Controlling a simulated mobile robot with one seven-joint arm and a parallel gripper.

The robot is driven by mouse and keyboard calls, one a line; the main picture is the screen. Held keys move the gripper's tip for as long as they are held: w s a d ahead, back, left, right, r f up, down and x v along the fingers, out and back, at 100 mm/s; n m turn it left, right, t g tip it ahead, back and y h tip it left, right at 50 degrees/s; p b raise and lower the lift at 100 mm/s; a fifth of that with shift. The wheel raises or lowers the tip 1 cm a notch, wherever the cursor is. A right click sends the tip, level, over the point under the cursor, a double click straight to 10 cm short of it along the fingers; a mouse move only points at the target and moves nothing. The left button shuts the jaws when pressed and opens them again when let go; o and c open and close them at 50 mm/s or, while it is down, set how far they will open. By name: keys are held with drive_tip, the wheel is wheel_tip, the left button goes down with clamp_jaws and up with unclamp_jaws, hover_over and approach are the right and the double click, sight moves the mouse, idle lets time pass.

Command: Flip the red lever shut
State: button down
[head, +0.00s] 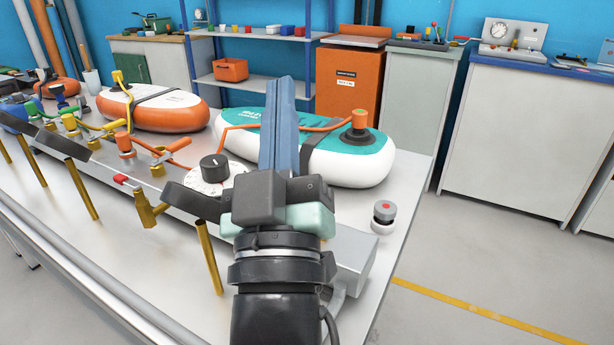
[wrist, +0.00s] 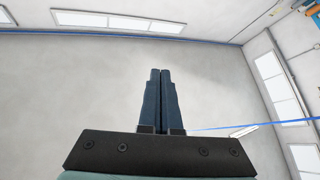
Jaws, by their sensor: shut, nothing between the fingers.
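A small red lever (head: 121,179) with a pale end sticks out to the left from a brass valve (head: 147,209) near the bench's front edge, in the head view. My gripper (head: 283,82) stands upright over the bench, to the right of the lever and well apart from it. Its blue fingers are pressed together with nothing between them. The wrist view shows the shut fingertips (wrist: 160,72) against a pale ceiling, and no lever. Part of the bench behind my arm is hidden.
A black dial (head: 215,168) stands between the valve and my gripper. A teal-and-white inflatable board (head: 360,160) lies behind my gripper, an orange-and-white one (head: 170,112) farther left. Several brass posts (head: 209,256) line the front.

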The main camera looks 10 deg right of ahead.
wheel_tip(320, 180, down, 8)
drive_tip(key=w+n+g+y+p, duration=0.1)
drive_tip(key=n+g+y+p, duration=0.15)
drive_tip(key=n+p, duration=0.75)
drive_tip(key=s+a+f+n+g+y+p, duration=0.1)
drive_tip(key=s+f+n+g+y+p, duration=0.2)
drive_tip(key=s+f+n+p, duration=0.3)
drive_tip(key=s+f+g+p, duration=0.1)
drive_tip(key=s+f+p, duration=0.2)
drive_tip(key=p, duration=0.3)
drive_tip(key=shift+a+f+n, duration=0.4)
drive_tip(key=shift+f, duration=0.4)
drive_tip(key=shift+w+d+p, duration=0.2)
drive_tip(key=shift+w+p, duration=0.8)
drive_tip(key=shift+w, duration=2.3)
drive_tip(key=shift+w+d+p, duration=0.2)
drive_tip(key=shift+w+p, duration=0.75)
drive_tip(key=shift+w, duration=2.3)
